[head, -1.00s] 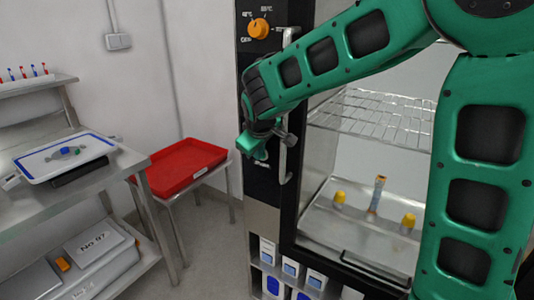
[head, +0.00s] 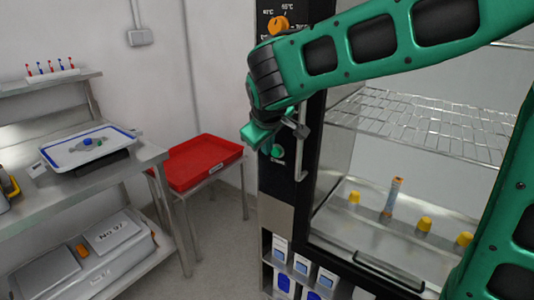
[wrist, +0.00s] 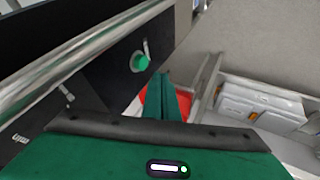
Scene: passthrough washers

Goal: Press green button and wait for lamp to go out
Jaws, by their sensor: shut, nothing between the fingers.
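The round green button (head: 277,151) sits low on the black control panel of the cabinet, left of the vertical door handle. It also shows in the wrist view (wrist: 139,62), just above and left of my fingertips. My gripper (head: 254,134) is shut and empty. In the head view its fingers are up and left of the button; a gap shows between them in the wrist view. I cannot make out a lit lamp on the panel; my arm covers part of it.
An orange dial (head: 278,25) is above my wrist. The metal handle (head: 302,150) stands close right of the button. A red tray (head: 203,163) on a stand is to the left.

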